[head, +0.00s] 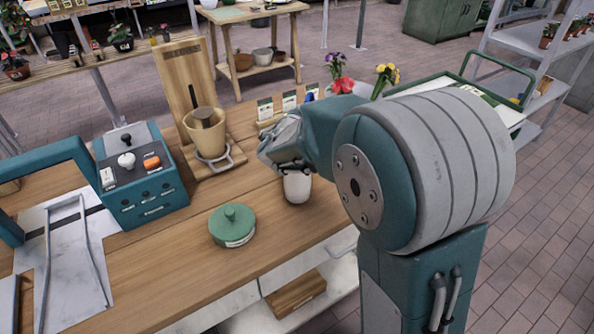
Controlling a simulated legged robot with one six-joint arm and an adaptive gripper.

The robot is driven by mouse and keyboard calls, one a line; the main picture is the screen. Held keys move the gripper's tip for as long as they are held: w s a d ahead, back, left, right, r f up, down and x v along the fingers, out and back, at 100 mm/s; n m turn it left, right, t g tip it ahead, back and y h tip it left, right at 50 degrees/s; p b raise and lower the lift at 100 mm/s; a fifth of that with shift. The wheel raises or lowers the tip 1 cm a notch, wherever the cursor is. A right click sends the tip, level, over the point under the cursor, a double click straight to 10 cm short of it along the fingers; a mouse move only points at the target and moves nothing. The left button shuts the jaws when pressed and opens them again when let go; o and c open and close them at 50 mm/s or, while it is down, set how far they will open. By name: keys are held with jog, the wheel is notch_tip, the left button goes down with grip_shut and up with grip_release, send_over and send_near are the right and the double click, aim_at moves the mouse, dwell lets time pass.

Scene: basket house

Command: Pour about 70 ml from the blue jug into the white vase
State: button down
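My gripper (282,150) is above the wooden table, at the right of its middle. My own arm covers much of it, and I cannot tell whether its fingers are open or shut. A white vessel (297,188), which may be the white vase, stands upright just below the gripper. The gripper hides its top, so I cannot tell whether they touch. I cannot make out the blue jug for sure. A small blue patch (309,97) shows behind the gripper, mostly hidden.
A green lidded pot (232,226) stands at the front of the table (180,270). A teal control box (140,175) is at the left. A tan pot (207,135) sits on a wooden stand behind. Flowers (343,86) and small cards stand at the back.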

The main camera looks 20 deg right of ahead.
jog(key=shift+s+a+r+t+h+p, duration=0.25)
jog(key=shift+s+t+h+p, duration=0.1)
jog(key=shift+t+p, duration=0.15)
dwell(0.3)
jog(key=shift+w+d+f+g, duration=0.15)
jog(key=shift+w+d+g, duration=0.15)
jog(key=shift+w+g, duration=0.2)
jog(key=g, duration=0.1)
jog(key=f+y, duration=0.1)
jog(key=g+y, duration=0.1)
jog(key=shift+w+d+f+g, duration=0.25)
jog(key=shift+w+f+g, duration=0.05)
jog(key=shift+f, duration=0.05)
jog(key=shift+f+y, duration=0.1)
jog(key=shift+y, duration=0.15)
jog(key=shift+w+d+f+g+b, duration=0.1)
jog(key=shift+w+f+g+b, duration=0.1)
jog(key=shift+g+b, duration=0.3)
jog(key=shift+f+g+y, duration=0.2)
jog(key=shift+g+y, duration=0.1)
jog(key=shift+y, duration=0.1)
jog(key=shift+w+d+f+m+g+b, duration=0.1)
jog(key=shift+d+f+m+g+b, duration=0.1)
jog(key=shift+m+g+b, duration=0.15)
